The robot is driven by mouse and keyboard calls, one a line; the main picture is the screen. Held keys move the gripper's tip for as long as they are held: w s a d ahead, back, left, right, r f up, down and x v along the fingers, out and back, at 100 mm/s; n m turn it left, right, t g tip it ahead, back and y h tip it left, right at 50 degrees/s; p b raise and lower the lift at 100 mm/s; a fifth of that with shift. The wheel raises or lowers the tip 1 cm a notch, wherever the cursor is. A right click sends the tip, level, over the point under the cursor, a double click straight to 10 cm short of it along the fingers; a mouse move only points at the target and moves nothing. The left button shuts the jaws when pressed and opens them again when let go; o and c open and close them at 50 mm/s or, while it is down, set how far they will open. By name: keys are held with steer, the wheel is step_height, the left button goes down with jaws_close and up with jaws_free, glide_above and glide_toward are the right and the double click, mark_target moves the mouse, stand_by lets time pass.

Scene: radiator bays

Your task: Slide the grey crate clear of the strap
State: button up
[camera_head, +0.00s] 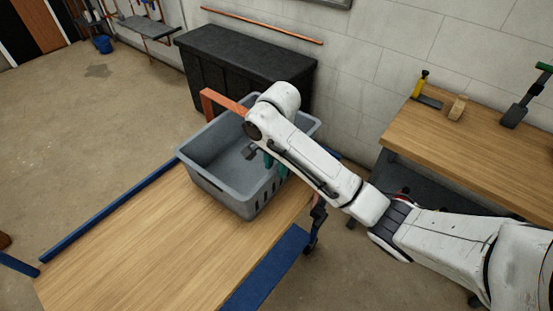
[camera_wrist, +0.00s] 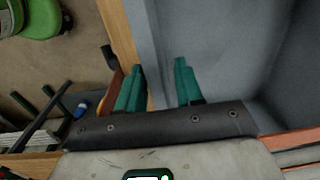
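The grey crate (camera_head: 215,178) stands upright on the wooden bench top (camera_head: 130,250), at its far end. The orange strap (camera_head: 222,102) arches over the crate's far part; my arm hides much of its span. In the wrist view an orange bar (camera_wrist: 296,141), likely the strap, shows at lower right. My gripper (camera_head: 276,164) is at the crate's right wall, pointing down. In the wrist view, its two teal fingers (camera_wrist: 160,68) are apart, with the crate's wall (camera_wrist: 148,40) seemingly between them. A gap shows beside the wall; contact is not clear.
A black chest (camera_head: 240,62) stands behind the crate against the wall. A second wooden bench (camera_head: 460,135) at right holds a yellow bottle (camera_head: 420,85), a wooden block (camera_head: 457,107) and a green-handled tool (camera_head: 525,98). Blue rails (camera_head: 110,210) edge the near bench. Its near top is clear.

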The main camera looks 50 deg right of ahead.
steer(key=shift+f, duration=1.55)
steer(key=shift+c, duration=0.2)
jaws_close()
steer(key=shift+w, duration=0.1)
